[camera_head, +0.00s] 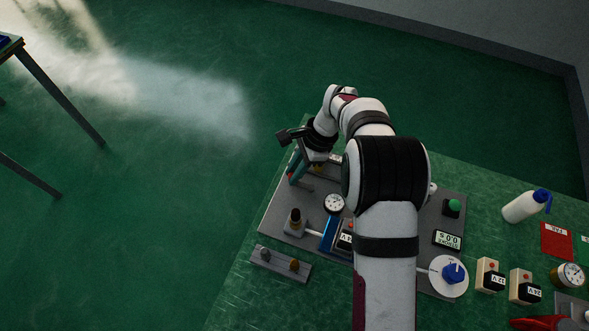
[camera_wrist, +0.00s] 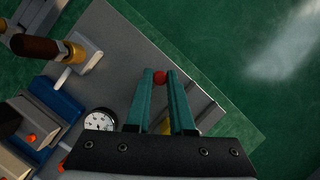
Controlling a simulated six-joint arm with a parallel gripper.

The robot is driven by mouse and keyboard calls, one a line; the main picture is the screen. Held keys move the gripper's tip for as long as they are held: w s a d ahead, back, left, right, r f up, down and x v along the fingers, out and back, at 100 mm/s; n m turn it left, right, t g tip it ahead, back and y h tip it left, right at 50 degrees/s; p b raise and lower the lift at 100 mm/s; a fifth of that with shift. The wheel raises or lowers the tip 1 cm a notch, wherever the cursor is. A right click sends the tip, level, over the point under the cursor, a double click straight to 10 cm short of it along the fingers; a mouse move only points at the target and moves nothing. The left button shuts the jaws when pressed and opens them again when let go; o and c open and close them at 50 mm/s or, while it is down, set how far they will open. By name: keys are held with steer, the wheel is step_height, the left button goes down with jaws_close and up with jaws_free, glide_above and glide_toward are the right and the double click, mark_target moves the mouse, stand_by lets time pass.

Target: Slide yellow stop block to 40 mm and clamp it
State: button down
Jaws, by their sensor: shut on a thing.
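My gripper (camera_wrist: 160,80) has its two teal fingers closed around a small red knob (camera_wrist: 160,76) at the fingertips. In the head view my gripper (camera_head: 292,176) is over the far left part of the grey press plate (camera_head: 275,222). A yellow piece (camera_wrist: 194,130), probably the yellow stop block, shows low beside the right finger; most of it is hidden behind the fingers and gripper body. A bit of yellow (camera_head: 318,165) also shows beside the gripper in the head view. I cannot read a millimetre scale in either view.
A dial gauge (camera_head: 334,203), a brown-handled post (camera_head: 295,216) and a blue block (camera_head: 328,234) stand close to my gripper. A green button (camera_head: 453,206), a display (camera_head: 448,240) and a blue knob (camera_head: 454,272) are at the right. Open floor lies beyond the bench's left edge.

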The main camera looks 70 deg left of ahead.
steer(key=n, duration=0.2)
steer(key=d+n+h, duration=0.1)
steer(key=shift+s+n, duration=0.4)
steer(key=shift+s+d+n+t+h, duration=0.2)
steer(key=shift+d+n+h, duration=0.25)
steer(key=shift+n, duration=0.5)
steer(key=shift+s+d+n+t+h, duration=0.1)
steer(key=shift+d+n+t+h, duration=0.25)
steer(key=shift+n, duration=0.6)
steer(key=c, duration=0.8)
jaws_free()
steer(key=shift+w+a+v, duration=0.1)
steer(key=shift+v, duration=3.85)
steer(key=shift+w+a+v, duration=0.1)
steer(key=shift+w+v, duration=0.05)
steer(key=shift+v, duration=3.8)
